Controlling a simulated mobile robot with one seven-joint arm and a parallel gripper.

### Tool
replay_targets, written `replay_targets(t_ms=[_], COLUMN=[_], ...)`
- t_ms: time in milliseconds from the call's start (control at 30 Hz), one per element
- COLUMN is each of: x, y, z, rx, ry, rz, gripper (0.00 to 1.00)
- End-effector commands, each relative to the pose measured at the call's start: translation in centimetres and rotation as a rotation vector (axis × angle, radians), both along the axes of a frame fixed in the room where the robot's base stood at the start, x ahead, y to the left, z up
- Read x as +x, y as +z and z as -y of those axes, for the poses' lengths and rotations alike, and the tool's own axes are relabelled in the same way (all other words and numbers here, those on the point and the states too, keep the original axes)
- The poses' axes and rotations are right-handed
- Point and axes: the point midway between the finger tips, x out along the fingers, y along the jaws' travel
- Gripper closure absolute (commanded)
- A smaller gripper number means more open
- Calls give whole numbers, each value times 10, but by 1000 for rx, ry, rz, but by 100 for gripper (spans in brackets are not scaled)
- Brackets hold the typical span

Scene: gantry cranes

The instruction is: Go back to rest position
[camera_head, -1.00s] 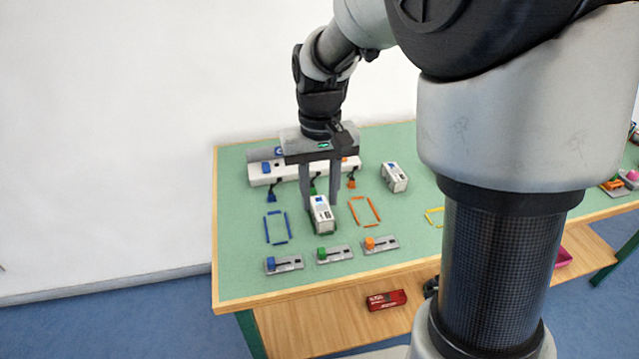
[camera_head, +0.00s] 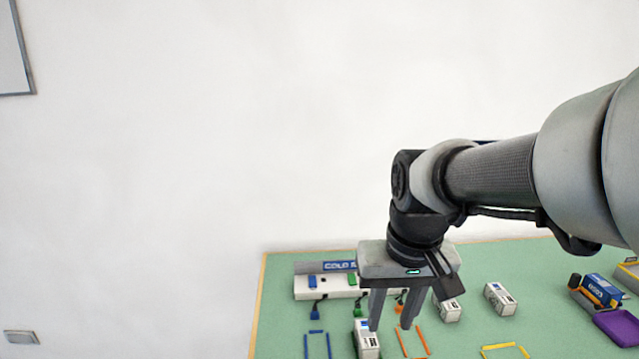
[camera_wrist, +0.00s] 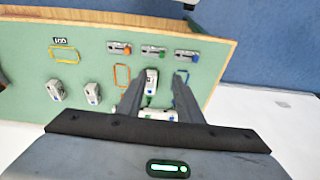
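My gripper (camera_head: 390,328) points down over the green table, with its two fingers apart and nothing held between them. In the wrist view the open fingers (camera_wrist: 160,80) frame a small white container (camera_wrist: 151,77) that stands on the table below. That container also shows in the head view (camera_head: 367,345), just past the left finger, cut off by the bottom edge. My arm stretches in from the right.
A white panel (camera_head: 334,287) with blue, green and orange connectors stands behind. Two white containers (camera_head: 447,309) (camera_head: 500,299) stand to the right. Orange (camera_head: 424,340) and blue (camera_head: 306,347) outlines mark the table. A purple tray (camera_head: 620,327) lies far right.

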Motion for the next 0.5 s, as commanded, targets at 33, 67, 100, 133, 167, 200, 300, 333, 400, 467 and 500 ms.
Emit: replay_targets(t_ms=[33, 67, 100, 133, 167, 200, 300, 333, 400, 467, 500], x=[-16, -24, -33, -40, -46, -53, -70, -74, -84, -92, -97], y=[11, 15, 19, 21, 23, 26, 29, 30, 31, 31, 31], z=[4, 6, 8, 10, 12, 13, 17, 18, 20, 21, 22], rx=[2, 2, 3, 2, 1, 1, -4, -6, -10, -13, -16], ry=[-7, -10, -13, -15, -18, -22, -28, -30, -35, -39, -42], rz=[47, 67, 94, 112, 130, 152, 199, 213, 243, 268, 284], gripper=[67, 67, 67, 67, 67, 67, 67, 67, 67, 67, 67])
